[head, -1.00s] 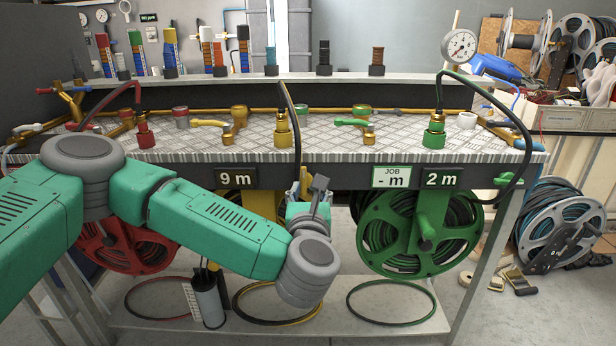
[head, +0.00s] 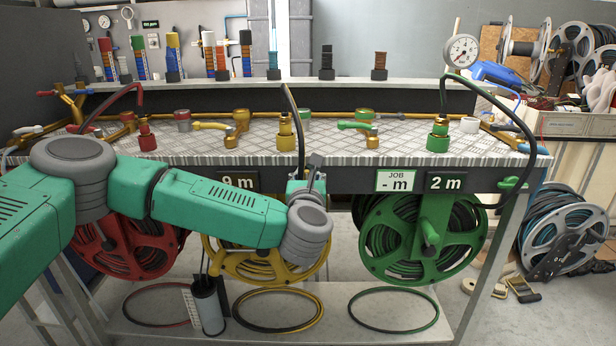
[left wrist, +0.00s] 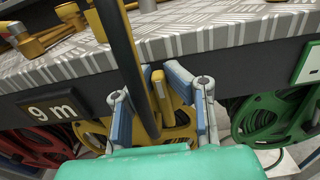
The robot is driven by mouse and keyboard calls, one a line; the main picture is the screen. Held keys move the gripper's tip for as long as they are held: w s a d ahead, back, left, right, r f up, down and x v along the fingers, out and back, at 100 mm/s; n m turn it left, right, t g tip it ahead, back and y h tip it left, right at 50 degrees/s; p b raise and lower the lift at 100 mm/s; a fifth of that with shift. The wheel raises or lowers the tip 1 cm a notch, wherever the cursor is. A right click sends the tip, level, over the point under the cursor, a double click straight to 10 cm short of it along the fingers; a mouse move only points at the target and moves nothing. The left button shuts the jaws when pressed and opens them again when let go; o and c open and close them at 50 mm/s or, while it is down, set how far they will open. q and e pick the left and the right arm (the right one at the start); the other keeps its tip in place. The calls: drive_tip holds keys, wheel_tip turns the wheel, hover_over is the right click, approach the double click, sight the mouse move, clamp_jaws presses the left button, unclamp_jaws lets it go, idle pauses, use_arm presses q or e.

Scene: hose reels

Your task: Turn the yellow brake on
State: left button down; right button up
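The yellow hose reel (head: 262,268) hangs under the bench front below the "9 m" sign (head: 238,181), partly hidden by my left arm. The yellow brake (left wrist: 160,88) shows in the left wrist view as an upright yellow piece at the bench's front edge. My left gripper (left wrist: 158,98) is open, with one blue-padded finger on each side of that piece. I cannot tell whether either finger touches it. In the head view the left gripper (head: 310,178) is at the bench edge, and the brake is mostly hidden there. My right gripper is not in view.
A black hose (left wrist: 128,60) hangs close in front of the left finger. The bench top (head: 330,140) carries valves and couplings. Hose loops lie on the lower shelf (head: 330,325).

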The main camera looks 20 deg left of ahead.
use_arm(q)
drive_tip(key=shift+a+f, duration=0.3)
drive_tip(key=shift+f, duration=0.05)
